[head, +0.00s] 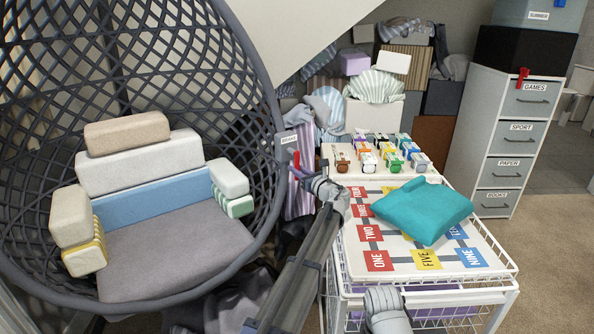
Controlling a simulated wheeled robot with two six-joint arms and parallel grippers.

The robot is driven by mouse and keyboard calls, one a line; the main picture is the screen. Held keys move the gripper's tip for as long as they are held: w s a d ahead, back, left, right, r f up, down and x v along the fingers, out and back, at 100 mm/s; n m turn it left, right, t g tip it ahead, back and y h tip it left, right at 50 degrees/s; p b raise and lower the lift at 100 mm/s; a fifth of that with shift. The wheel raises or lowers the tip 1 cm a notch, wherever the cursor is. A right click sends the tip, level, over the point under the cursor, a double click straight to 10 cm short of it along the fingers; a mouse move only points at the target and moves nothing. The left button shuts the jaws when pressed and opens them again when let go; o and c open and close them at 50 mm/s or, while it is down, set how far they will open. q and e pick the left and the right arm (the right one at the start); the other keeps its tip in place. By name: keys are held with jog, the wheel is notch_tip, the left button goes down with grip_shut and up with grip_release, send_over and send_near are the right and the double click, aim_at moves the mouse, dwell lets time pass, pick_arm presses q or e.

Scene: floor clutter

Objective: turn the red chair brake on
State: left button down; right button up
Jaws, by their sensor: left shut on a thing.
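The red chair brake (297,159) is a small red lever below a plate labelled BRAKE (288,139), on the right rim of the hanging wicker chair (262,95). My left gripper (299,172) comes up from below and points left at the lever. It is shut on the lever's lower part, which the fingers hide. The lever's red top shows just above the fingers and stands nearly upright. Fine detail at the jaws is too small to tell. My right gripper is not in view.
A white wire cart (338,262) with a numbered board and a teal cushion (422,210) stands right of my left arm. Several cushions fill the chair's seat. A labelled drawer cabinet (487,158) with a small red flag stands behind. Carpet is clear at right.

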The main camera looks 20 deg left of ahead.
pick_arm(q)
jog(key=shift+s, duration=0.1)
dwell(0.7)
jog(key=shift+s+a+r+m+p, duration=0.6)
jog(key=shift+r+m+p, duration=0.2)
jog(key=shift+m, duration=1.95)
jog(key=shift+s+a+r+m+p, duration=0.55)
jog(key=shift+s+r+m+p, duration=0.2)
jog(key=shift+m, duration=1.95)
jog(key=shift+s+a+r+m+p, duration=0.6)
jog(key=shift+r+m+p, duration=0.2)
jog(key=shift+m, duration=1.95)
jog(key=c, duration=0.8)
grip_release()
jog(key=shift+o, duration=0.2)
jog(key=shift+s, duration=0.15)
